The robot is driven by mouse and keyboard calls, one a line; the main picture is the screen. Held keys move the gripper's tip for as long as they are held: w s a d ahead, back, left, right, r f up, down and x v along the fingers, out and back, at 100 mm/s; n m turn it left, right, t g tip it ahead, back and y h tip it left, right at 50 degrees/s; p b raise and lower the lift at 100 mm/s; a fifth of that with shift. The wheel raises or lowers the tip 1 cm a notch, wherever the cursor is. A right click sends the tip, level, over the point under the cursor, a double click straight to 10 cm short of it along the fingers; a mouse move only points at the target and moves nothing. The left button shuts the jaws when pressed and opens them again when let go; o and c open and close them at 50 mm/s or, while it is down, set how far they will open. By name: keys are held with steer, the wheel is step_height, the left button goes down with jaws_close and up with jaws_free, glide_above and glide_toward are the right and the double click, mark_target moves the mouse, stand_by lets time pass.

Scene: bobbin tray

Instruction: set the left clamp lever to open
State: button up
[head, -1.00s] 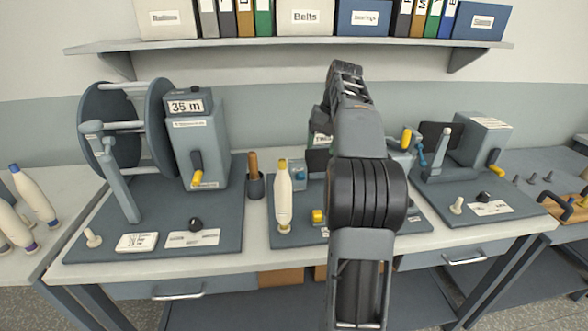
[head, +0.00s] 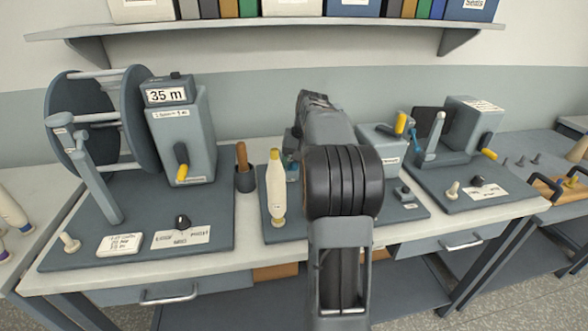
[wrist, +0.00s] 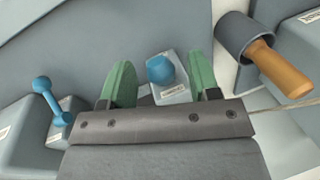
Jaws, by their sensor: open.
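A blue clamp lever with a round knob (wrist: 160,70) stands on a small labelled pale base (wrist: 172,93) in the wrist view. It is the clamp nearer the cup, which I take as the left one. In the head view only a bit of blue (head: 291,166) shows beside my arm. My gripper (wrist: 160,66) is open, its two green fingers on either side of the knob with visible gaps. I cannot tell the fingers' height against the knob. The lever is seen nearly end-on, so its setting is unclear. A second blue lever (wrist: 42,88) tilts at the left of the wrist view.
A cup (wrist: 240,38) with a wooden-handled tool (wrist: 280,70) stands close to the fingers. A cream bobbin (head: 277,188) stands upright left of my arm. A reel with a 35 m counter (head: 166,95) is at left, another machine (head: 472,125) at right.

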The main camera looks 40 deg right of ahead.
steer(key=shift+x, duration=0.75)
steer(key=shift+c, duration=0.5)
jaws_close()
